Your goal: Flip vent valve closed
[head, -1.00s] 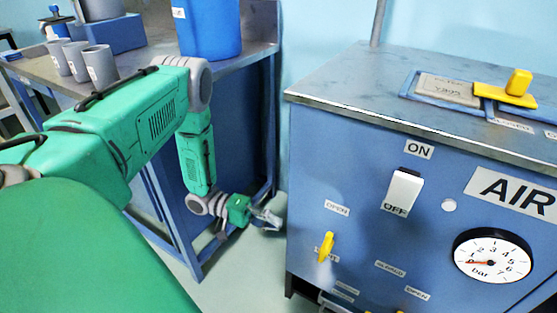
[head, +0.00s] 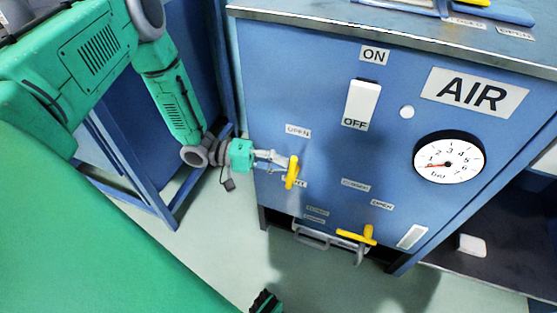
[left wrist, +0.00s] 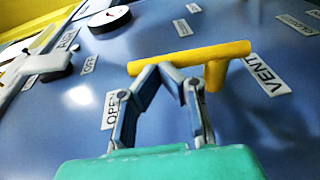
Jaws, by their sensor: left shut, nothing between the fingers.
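The yellow vent valve handle (head: 292,172) is on the blue front panel, standing nearly upright between an OPEN label above and a partly covered VENT label. My left gripper (head: 281,159) is at the handle's upper left side, its fingers shut and empty. In the left wrist view the handle (left wrist: 222,55) runs across just beyond the fingertips (left wrist: 164,70), beside the OPEN and VENT labels. The tips look very close to the handle; I cannot tell whether they touch.
A second yellow valve (head: 357,238) sits lower right on the panel, above a grey drawer-like handle. A white ON/OFF switch (head: 361,104) and a pressure gauge (head: 449,158) are higher up. A blue bench frame (head: 125,165) stands left of the cabinet.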

